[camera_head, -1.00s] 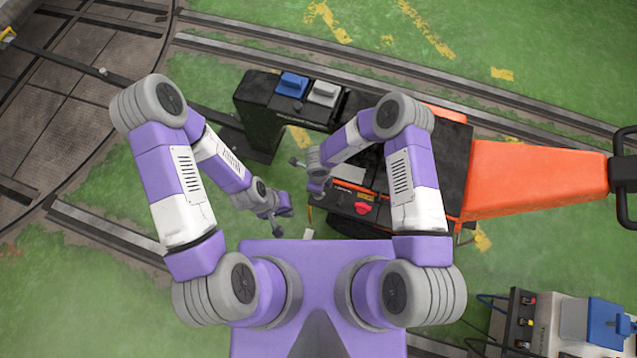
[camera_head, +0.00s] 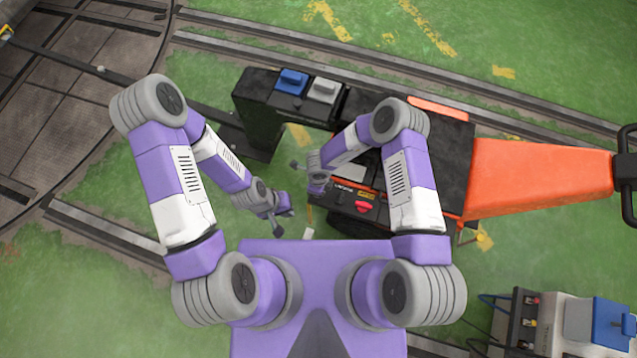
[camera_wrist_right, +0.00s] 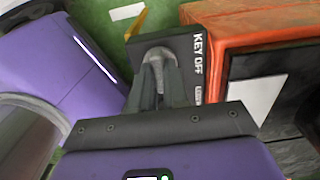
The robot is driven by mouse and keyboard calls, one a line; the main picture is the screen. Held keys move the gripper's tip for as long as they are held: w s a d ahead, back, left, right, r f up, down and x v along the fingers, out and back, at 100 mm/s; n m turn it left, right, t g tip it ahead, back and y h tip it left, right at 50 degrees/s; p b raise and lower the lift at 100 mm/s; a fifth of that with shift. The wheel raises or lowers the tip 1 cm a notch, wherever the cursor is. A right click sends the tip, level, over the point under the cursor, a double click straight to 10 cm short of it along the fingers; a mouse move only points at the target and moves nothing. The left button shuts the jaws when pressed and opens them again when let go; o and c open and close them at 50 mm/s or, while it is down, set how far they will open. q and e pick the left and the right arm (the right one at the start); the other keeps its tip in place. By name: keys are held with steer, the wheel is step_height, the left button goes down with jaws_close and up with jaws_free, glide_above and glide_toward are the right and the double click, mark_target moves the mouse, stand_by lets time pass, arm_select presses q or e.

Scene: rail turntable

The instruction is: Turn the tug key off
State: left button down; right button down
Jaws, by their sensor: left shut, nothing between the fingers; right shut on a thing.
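In the right wrist view, a grey key (camera_wrist_right: 157,57) sits at a dark switch box (camera_wrist_right: 187,42) with a white "KEY OFF" label. My right gripper (camera_wrist_right: 160,88) is shut on the key, its fingers hiding much of it. In the head view, the tug has an orange body (camera_head: 540,180) and a black deck, partly covered by my right arm. My right gripper (camera_head: 318,187) is at the tug's left near corner, where the key is too hidden to make out. My left gripper (camera_head: 285,206) is shut and empty over the green floor, left of the tug and apart from it.
A black block with a blue piece (camera_head: 292,82) and a white piece (camera_head: 324,90) stands behind the grippers. A red knob (camera_head: 364,207) is on the tug's near side. A grey unit with a blue panel (camera_head: 612,325) stands at lower right. Rails cross the green floor.

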steer(key=shift+n, duration=0.3)
steer(key=n+p, duration=0.1)
steer(key=n, duration=0.1)
steer(key=shift+n, duration=0.4)
steer(key=n+p, duration=0.1)
steer(key=n, duration=0.3)
steer(key=shift+n, duration=0.3)
steer(key=n, duration=0.9)
steer(key=shift+n, duration=0.6)
steer(key=c, duration=1.1)
jaws_free()
